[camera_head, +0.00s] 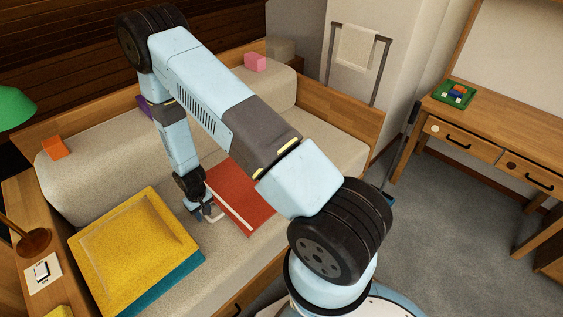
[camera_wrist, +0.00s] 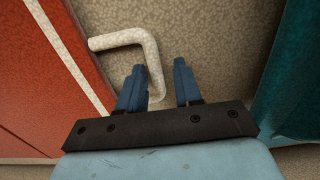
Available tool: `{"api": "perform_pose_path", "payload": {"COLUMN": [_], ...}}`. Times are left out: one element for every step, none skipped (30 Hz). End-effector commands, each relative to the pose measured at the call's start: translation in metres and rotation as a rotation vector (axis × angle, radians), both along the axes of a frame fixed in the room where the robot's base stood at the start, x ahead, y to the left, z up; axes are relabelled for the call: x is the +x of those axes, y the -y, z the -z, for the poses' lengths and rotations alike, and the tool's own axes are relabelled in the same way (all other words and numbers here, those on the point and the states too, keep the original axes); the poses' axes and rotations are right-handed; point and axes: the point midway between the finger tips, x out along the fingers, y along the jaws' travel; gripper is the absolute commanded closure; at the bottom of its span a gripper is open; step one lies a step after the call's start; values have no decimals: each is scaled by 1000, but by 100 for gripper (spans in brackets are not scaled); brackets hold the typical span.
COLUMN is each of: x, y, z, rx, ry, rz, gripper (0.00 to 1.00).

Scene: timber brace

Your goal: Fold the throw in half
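The throw (camera_head: 240,196) is a flat red panel with a pale stripe, lying on the sofa seat. In the wrist view the throw (camera_wrist: 40,85) fills the left side. A white bent handle (camera_wrist: 122,38) reaches out from the throw's edge; it also shows in the head view (camera_head: 214,215). My gripper (camera_head: 205,211) is down at that edge. In the wrist view my gripper (camera_wrist: 160,66) has its two blue fingers apart, with the handle's end between them, closer to the left finger. I cannot tell whether they touch.
A yellow cushion (camera_head: 135,250) lies over a teal piece (camera_head: 175,288) left of my gripper. The teal also edges the wrist view's right (camera_wrist: 295,85). Orange (camera_head: 54,147), purple (camera_head: 145,106) and pink (camera_head: 255,62) blocks sit along the sofa's back. A desk (camera_head: 490,120) stands right.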

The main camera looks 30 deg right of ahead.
Motion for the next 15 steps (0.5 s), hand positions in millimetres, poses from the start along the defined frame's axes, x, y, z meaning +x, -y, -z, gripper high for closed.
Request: {"api": "perform_pose_path", "payload": {"x": [0, 0, 0, 0, 0, 0, 0, 0, 0, 0, 0, 0, 0, 0, 0], "y": [0, 0, 0, 0, 0, 0, 0, 0, 0, 0, 0, 0, 0, 0, 0], "z": [1, 1, 2, 2, 2, 3, 3, 4, 4, 4, 5, 5, 6, 6, 7], "rx": [0, 0, 0, 0, 0, 0, 0, 0, 0, 0, 0, 0, 0, 0, 0], "ry": [0, 0, 0, 0, 0, 0, 0, 0, 0, 0, 0, 0, 0, 0, 0], "rz": [0, 0, 0, 0, 0, 0, 0, 0, 0, 0, 0, 0, 0, 0, 0], "gripper": [66, 66, 66, 66, 66, 66, 66, 66, 66, 66, 66, 66, 66, 66, 66]}}
